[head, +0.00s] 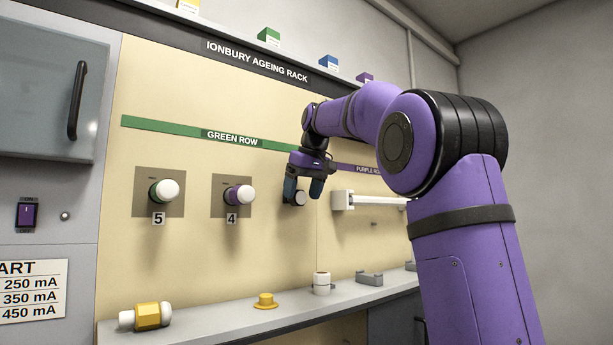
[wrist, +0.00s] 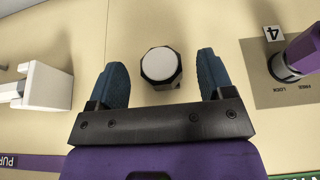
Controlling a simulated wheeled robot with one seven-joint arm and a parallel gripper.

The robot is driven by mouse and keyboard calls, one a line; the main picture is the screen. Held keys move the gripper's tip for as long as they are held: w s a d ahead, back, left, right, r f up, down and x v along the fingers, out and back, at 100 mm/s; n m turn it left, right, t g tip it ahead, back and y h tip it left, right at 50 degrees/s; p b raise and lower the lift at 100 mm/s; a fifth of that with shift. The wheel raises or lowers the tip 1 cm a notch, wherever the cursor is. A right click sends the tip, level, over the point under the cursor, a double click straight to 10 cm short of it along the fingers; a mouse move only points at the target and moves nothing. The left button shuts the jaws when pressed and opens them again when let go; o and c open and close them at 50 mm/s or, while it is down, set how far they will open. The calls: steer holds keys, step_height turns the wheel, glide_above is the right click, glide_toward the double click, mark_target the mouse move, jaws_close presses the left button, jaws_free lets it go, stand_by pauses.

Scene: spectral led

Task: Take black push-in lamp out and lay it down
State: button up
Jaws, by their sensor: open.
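The black push-in lamp (head: 299,198) sits in the rack panel, right of the socket marked 4. In the wrist view it is a black faceted collar with a round white face (wrist: 160,64), seen nearly end-on. My gripper (head: 304,190) is open at the lamp, with one blue finger on each side in the head view. In the wrist view the lamp lies between and slightly beyond the fingertips of my gripper (wrist: 161,75), with a gap on both sides. I cannot tell how deep the fingers reach along it.
A purple-collared lamp (head: 238,195) in socket 4 and a green-collared lamp (head: 164,191) in socket 5 stick out to the left. A white fixture (head: 365,200) projects at the right. The shelf (head: 225,325) below holds a yellow lamp (head: 147,316), a yellow piece (head: 265,300) and a white cylinder (head: 321,283), with bare stretches between.

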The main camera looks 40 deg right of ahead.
steer(key=shift+w+f, duration=0.25)
steer(key=shift+f, duration=0.35)
steer(key=shift+c, duration=0.4)
steer(key=c, duration=1)
steer(key=shift+c, duration=0.2)
steer(key=shift+s, duration=0.45)
steer(key=shift+s, duration=0.35)
steer(key=shift+s, duration=0.8)
steer(key=shift+s, duration=0.5)
